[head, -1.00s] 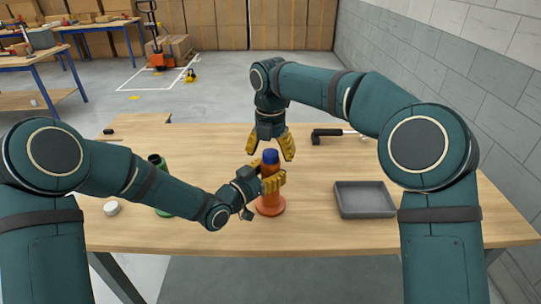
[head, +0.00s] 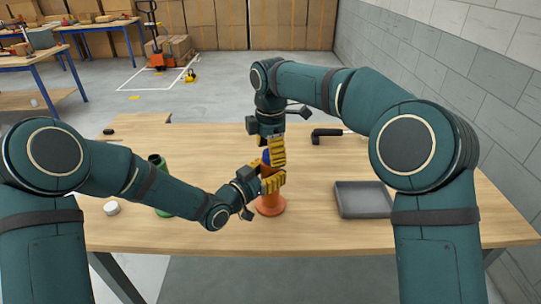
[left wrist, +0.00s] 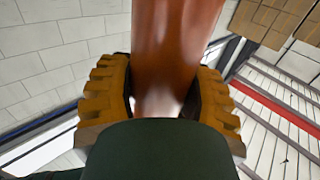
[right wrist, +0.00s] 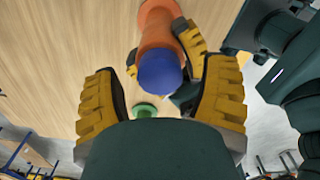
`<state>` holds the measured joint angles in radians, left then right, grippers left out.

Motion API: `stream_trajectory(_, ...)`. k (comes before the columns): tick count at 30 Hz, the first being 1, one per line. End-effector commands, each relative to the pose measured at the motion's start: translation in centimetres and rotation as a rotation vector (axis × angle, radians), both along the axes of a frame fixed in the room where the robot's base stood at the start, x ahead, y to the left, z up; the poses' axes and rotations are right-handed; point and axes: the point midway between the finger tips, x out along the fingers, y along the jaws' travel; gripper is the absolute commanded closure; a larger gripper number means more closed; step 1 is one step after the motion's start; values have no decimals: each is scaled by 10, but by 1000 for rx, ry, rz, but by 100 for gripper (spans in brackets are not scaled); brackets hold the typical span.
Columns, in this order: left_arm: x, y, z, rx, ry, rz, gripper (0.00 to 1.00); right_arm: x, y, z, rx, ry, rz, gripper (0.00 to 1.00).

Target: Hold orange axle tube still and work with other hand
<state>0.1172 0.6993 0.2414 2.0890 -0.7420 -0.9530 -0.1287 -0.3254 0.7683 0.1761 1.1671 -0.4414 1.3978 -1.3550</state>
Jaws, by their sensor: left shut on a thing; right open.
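The orange axle tube (head: 271,205) stands upright on its flared base on the table, with a blue cap (head: 265,157) on top. My left gripper (head: 269,178) is shut on the tube's upper part, from the left. In the left wrist view the tube (left wrist: 172,45) runs between both yellow fingers (left wrist: 160,100). My right gripper (head: 276,158) is open, pointing down over the cap. In the right wrist view its fingers (right wrist: 161,105) are spread to either side of the blue cap (right wrist: 160,73). Whether they touch the cap cannot be told.
A grey tray (head: 364,213) stands to the right. A black-handled tool (head: 327,133) lies behind it. A green cylinder (head: 158,162) is partly hidden behind my left arm. A white round piece (head: 111,208) lies at the left. The table front is clear.

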Motion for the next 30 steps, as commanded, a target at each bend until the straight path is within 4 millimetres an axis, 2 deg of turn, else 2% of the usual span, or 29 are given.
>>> stream_trajectory(18,0,0,0,0,0,1,90,0,0,0,1,-1,-767,27)
stream_trajectory(30,0,0,0,0,0,1,90,0,0,1,1,0,-816,27)
